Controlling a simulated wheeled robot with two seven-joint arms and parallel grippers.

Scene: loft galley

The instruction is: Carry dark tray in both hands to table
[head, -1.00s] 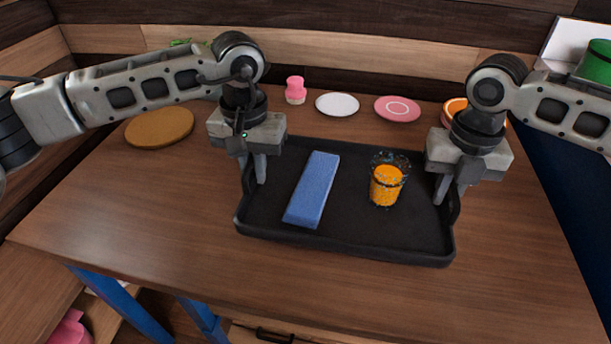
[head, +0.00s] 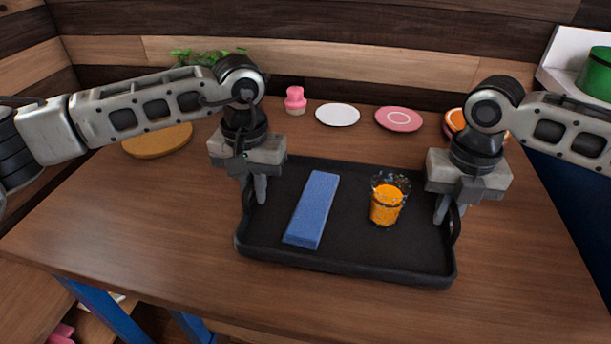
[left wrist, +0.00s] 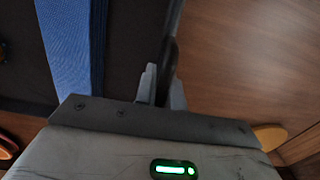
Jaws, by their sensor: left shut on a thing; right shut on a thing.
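The dark tray (head: 340,262) is over the wooden table (head: 150,235), level as far as I can see; I cannot tell whether it touches the tabletop. On it lie a blue block (head: 313,208) and an upright clear glass (head: 388,200) holding orange contents. My left gripper (head: 257,190) is shut on the tray's left handle. In the left wrist view the fingers (left wrist: 160,88) close around the dark handle (left wrist: 169,62), with the blue block (left wrist: 70,45) beside it. My right gripper (head: 447,208) is shut on the tray's right handle.
Along the back of the table stand a pink bottle-like item (head: 295,100), a white plate (head: 337,115), a pink plate (head: 398,119) and an orange-patterned dish (head: 456,119). A round wooden board (head: 158,140) lies at back left. The table's front and left are bare.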

